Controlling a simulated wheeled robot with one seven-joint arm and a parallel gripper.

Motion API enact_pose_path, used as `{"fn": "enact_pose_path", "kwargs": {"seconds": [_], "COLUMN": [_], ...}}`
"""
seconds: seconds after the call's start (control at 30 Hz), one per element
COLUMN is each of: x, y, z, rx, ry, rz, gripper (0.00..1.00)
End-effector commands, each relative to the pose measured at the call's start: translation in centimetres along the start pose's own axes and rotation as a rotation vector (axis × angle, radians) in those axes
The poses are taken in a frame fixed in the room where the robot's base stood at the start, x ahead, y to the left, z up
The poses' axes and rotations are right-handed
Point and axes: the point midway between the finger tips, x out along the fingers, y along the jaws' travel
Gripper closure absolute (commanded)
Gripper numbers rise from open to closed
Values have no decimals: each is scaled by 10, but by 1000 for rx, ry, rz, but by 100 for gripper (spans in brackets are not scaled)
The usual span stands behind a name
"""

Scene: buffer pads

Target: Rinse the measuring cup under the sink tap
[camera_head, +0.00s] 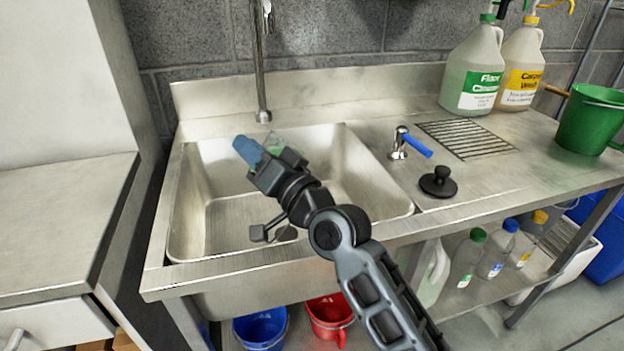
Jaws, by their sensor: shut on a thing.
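My gripper (268,158) is over the back left part of the sink basin (365,190), shut on what looks like the measuring cup (283,142). The cup shows as a clear, greenish piece just beyond the jaws. A blue piece (246,150) sticks out to the left; I cannot tell whether it belongs to the cup. My gripper hides much of the cup, and its tilt is unclear. The tap spout (262,90) comes down behind the basin, its end a little above and behind the cup. No water stream shows. A blue-handled lever (416,145) stands right of the basin.
A black plug (439,182) and a drain grille (468,138) lie on the right counter. Two jugs (474,75) and a green bucket (590,122) stand farther right. A steel counter (60,205) is at left. Buckets (261,328) and bottles are below.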

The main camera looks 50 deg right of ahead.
Motion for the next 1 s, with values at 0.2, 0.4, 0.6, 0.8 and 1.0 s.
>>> {"fn": "enact_pose_path", "kwargs": {"seconds": [0.2, 0.4, 0.6, 0.8, 1.0], "x": [0, -1, -2, -2, -3], "y": [1, 2, 4, 7, 9], "z": [-2, -3, -2, -2, -1], "rx": [27, 51, 72, 93, 113], "ry": [11, 18, 26, 33, 41], "rz": [-1, -2, -3, -3, -4], "gripper": [100, 100, 100, 100, 100]}}
